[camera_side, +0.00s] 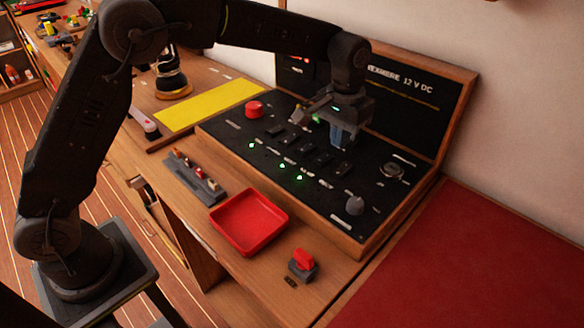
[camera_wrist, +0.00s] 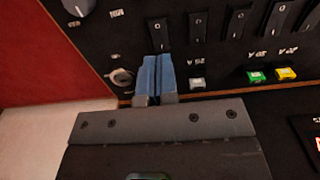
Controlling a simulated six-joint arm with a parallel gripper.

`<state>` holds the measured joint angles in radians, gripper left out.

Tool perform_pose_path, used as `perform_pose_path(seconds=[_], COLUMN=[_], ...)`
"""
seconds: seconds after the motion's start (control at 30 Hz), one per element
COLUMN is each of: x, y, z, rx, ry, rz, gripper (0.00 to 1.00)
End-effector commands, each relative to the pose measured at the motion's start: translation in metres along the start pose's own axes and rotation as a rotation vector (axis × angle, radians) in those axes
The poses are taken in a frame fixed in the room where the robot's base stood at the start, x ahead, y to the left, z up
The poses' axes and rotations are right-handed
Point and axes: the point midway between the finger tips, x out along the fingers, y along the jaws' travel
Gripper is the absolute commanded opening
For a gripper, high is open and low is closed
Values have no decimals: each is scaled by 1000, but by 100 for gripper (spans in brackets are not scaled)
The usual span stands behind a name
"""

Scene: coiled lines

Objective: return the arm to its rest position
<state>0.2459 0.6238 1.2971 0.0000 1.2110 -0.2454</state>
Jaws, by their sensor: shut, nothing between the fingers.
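My gripper (camera_side: 344,136) hangs from my arm over the back part of the black switch panel (camera_side: 235,138). Its blue fingertips point down and sit together with nothing between them. In the wrist view the closed blue fingers (camera_wrist: 155,76) show over the panel, near a row of black rocker switches (camera_wrist: 197,25). A round metal socket (camera_wrist: 122,78) is just left of the fingers. I cannot tell whether the fingertips touch the panel.
The upright panel back (camera_side: 420,105) stands close behind my gripper. A red knob (camera_side: 254,108) and a grey knob (camera_side: 355,205) stick up from the panel. A red tray (camera_side: 249,221) and a red switch (camera_side: 303,262) are in front. The red surface (camera_side: 480,260) at right is clear.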

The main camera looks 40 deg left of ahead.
Motion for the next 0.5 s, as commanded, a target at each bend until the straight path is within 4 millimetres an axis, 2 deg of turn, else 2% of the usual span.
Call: perform_pose_path(seconds=[0.17, 0.3, 0.5], x=[-46, -83, -113], y=[-25, -50, -81], z=[30, 70, 135], rx=[-4, -4, -4], ry=[69, 141, 242], rz=[15, 24, 29], gripper=[0, 0, 0])
